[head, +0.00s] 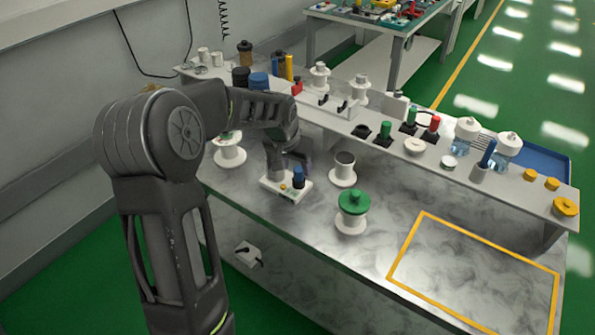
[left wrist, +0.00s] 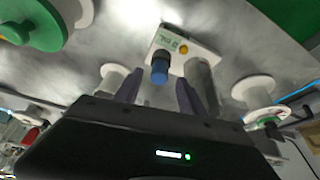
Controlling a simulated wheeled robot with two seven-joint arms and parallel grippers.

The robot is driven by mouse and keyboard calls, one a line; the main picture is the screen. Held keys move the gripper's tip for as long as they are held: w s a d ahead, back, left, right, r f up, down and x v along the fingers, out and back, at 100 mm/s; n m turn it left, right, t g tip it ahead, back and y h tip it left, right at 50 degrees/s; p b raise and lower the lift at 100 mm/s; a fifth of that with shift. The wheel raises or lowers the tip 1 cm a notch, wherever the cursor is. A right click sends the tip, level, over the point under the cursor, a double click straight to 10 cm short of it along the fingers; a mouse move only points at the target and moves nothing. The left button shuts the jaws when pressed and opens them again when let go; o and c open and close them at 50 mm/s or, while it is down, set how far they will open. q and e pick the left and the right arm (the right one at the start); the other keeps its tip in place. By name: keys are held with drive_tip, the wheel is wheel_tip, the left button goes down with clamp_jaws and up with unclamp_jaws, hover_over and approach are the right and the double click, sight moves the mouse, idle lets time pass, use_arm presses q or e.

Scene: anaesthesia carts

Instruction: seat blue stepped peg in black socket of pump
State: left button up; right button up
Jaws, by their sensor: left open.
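The pump (head: 287,188) is a small white block with a green label and a yellow knob, lying on the grey marbled bench; it also shows in the left wrist view (left wrist: 172,42). The blue stepped peg (head: 298,177) stands upright on it. In the left wrist view the peg (left wrist: 160,72) rises from a dark collar that looks like the black socket; how deep it sits I cannot tell. My left gripper (head: 286,158) is open over the pump. Its fingers show on both sides of the peg's line in the wrist view, apart from the peg. My right gripper is out of view.
A white cup-like spool (head: 343,170) stands right of the pump and a green-topped spool (head: 352,206) in front. A raised shelf (head: 450,165) with several fittings runs behind. The yellow-outlined area (head: 424,214) is clear.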

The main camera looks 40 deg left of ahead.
use_arm(q)
drive_tip(key=b+v, duration=0.1)
drive_tip(key=v, duration=0.7)
idle(0.6)
